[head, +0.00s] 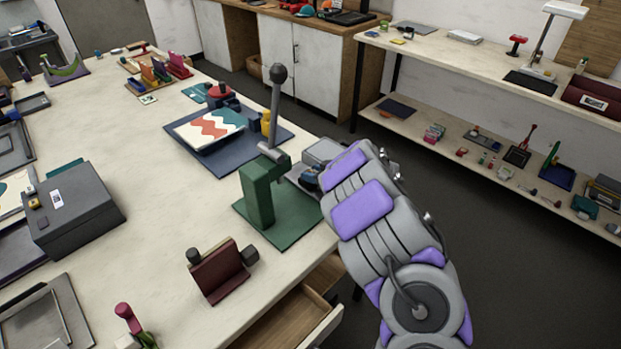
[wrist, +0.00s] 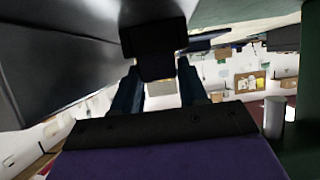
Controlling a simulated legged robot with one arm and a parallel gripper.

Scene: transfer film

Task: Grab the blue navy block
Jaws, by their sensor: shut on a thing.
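My gripper (head: 308,180) is at the right side of the green lever press (head: 258,195), near the table's right edge, and my arm largely hides its fingers there. In the wrist view, my gripper (wrist: 158,68) has its two dark blue fingers on either side of a dark, near-black block (wrist: 155,42), shut on it. The block's color is too dark to be sure it is navy. The block sits close under a large grey surface (wrist: 60,55). In the head view, I cannot tell the block apart from the fingers.
The press stands on a green base (head: 285,222) with an upright grey lever (head: 277,105). A navy board (head: 190,138) with a wavy-patterned sheet (head: 207,128) lies behind. A maroon stand (head: 218,272) is in front. An open drawer (head: 300,325) juts out below the table edge.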

